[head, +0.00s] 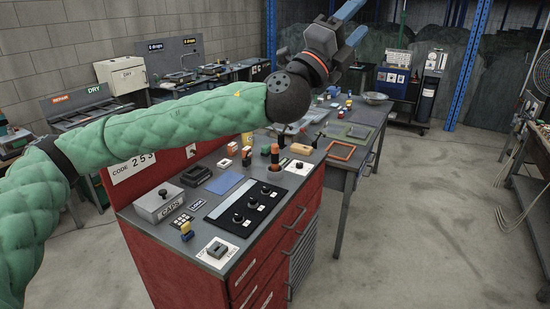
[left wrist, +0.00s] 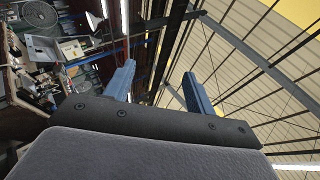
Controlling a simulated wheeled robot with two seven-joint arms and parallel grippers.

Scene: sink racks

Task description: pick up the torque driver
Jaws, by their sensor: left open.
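An upright tool with an orange and black handle (head: 275,154), which looks like the torque driver, stands in a round holder near the far right corner of the red cabinet's top. Its lower part is hidden in the holder. My left gripper (head: 359,19) is raised high above and to the right of it, well apart from it. Its two blue fingers are spread and empty, pointing up. They also show in the left wrist view (left wrist: 159,69), with only ceiling and background between them. My right gripper is not in view.
The red cabinet (head: 169,265) carries a panel with black knobs (head: 238,217), a grey box (head: 158,205), a blue pad (head: 225,183) and several small blocks. Behind it a grey table holds an orange frame (head: 341,150) and trays.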

